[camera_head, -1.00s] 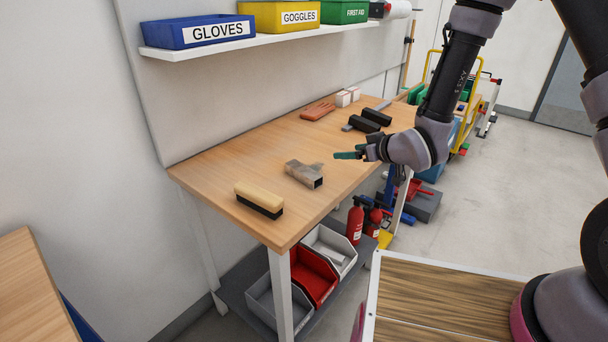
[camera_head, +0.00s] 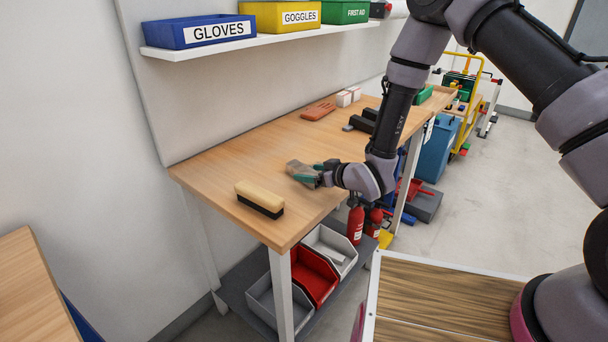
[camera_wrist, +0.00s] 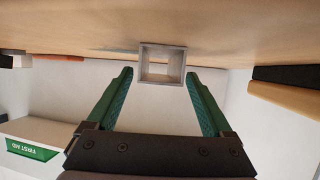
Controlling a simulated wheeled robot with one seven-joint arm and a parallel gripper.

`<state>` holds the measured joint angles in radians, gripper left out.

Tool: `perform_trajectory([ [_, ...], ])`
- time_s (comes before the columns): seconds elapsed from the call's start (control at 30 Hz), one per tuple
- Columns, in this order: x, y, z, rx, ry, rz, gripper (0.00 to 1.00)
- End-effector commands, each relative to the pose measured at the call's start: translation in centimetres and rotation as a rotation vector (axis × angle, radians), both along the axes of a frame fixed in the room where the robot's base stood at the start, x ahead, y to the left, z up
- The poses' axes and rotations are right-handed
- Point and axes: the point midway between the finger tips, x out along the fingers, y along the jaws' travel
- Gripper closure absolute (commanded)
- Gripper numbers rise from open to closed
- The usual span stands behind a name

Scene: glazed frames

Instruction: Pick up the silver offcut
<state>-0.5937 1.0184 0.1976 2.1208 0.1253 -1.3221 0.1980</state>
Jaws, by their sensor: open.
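The silver offcut (camera_head: 299,169) is a short piece of square hollow tube lying on the wooden workbench (camera_head: 235,160). In the wrist view its open square end (camera_wrist: 162,65) faces the camera. My gripper (camera_head: 316,172) is at the offcut's right end, low over the bench, and partly covers it in the head view. In the wrist view the two green fingers of my gripper (camera_wrist: 160,88) are apart, one on each side of the offcut's end, with a gap visible on both sides. Nothing is held. Whether the fingertips reach past the end is hard to tell.
A brush with a cream top (camera_head: 260,198) lies left of the offcut on the bench. Black blocks (camera_head: 364,120), an orange-brown item (camera_head: 318,111) and white boxes (camera_head: 347,96) lie farther back. A shelf with labelled bins (camera_head: 205,31) hangs above.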

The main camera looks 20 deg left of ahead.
Motion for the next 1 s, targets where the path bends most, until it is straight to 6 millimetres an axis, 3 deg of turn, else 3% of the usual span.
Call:
perform_trajectory([
  [0.13,0.86,1.31,-0.62,0.0,-0.001,0.0,0.15],
  [0.4,1.04,1.46,-0.72,-0.001,0.0,-0.001,0.15],
  [0.6,1.04,1.46,-0.71,0.0,0.0,-0.001,0.92],
  [0.63,1.04,1.46,-0.71,0.0,0.0,-0.001,1.0],
  [1.0,1.08,1.49,-0.04,0.001,-0.002,-0.002,1.0],
])
